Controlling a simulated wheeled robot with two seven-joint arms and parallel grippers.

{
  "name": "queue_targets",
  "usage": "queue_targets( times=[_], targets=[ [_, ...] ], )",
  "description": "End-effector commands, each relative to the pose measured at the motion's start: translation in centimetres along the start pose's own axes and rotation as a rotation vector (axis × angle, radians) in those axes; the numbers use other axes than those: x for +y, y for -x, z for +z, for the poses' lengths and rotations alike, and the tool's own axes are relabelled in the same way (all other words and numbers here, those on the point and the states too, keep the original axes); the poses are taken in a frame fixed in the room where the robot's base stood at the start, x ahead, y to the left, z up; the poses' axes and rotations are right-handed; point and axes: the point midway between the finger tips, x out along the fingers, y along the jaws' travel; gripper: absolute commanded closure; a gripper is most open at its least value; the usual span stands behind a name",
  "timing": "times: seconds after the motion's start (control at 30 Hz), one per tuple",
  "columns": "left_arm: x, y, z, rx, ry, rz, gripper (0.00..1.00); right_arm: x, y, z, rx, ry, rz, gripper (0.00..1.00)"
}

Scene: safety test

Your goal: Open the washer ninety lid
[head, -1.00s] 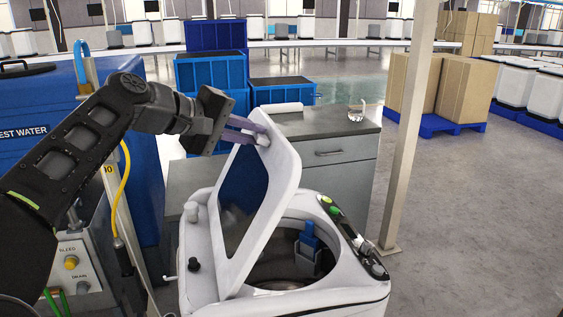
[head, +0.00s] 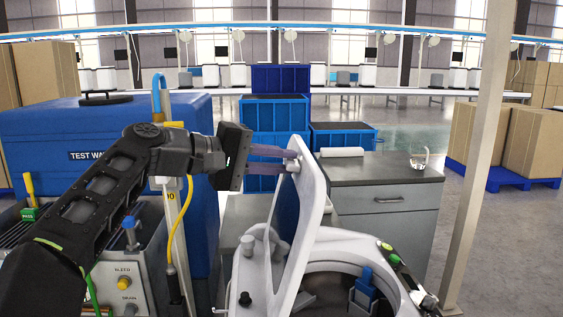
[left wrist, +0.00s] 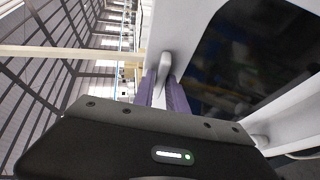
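The white washer (head: 352,243) stands at the bottom of the head view, and its tub opening shows. Its lid (head: 310,205) is raised and stands nearly upright, seen almost edge-on. My left gripper (head: 292,160) is at the lid's upper edge, its purple fingers on the small white lid handle (head: 291,167). In the left wrist view the fingers (left wrist: 164,94) lie on both sides of the pale handle (left wrist: 166,65) and look closed on it. The lid's dark window (left wrist: 250,55) shows at right there. My right gripper is not in view.
A blue test water tank (head: 110,135) stands left, with a panel of knobs (head: 125,285) below. A grey cabinet (head: 385,200) is behind the washer and a pale post (head: 480,150) to its right. Blue crates (head: 275,115) stand behind. Floor at far right is open.

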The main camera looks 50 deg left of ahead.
Motion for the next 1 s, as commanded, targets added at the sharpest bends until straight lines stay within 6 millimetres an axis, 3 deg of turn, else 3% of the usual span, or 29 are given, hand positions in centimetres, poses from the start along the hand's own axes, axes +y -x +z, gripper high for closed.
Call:
queue_targets(
  times=[0.2,0.57,1.0],
  targets=[
    [0.0,0.0,0.0,0.000,0.000,-0.001,0.65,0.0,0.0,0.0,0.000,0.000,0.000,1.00],
    [0.0,0.6,0.0,0.002,0.000,0.001,0.65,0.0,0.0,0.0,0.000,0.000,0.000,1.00],
    [0.1,7.0,0.0,0.002,-0.001,0.001,0.65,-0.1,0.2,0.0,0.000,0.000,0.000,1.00]
  ],
)
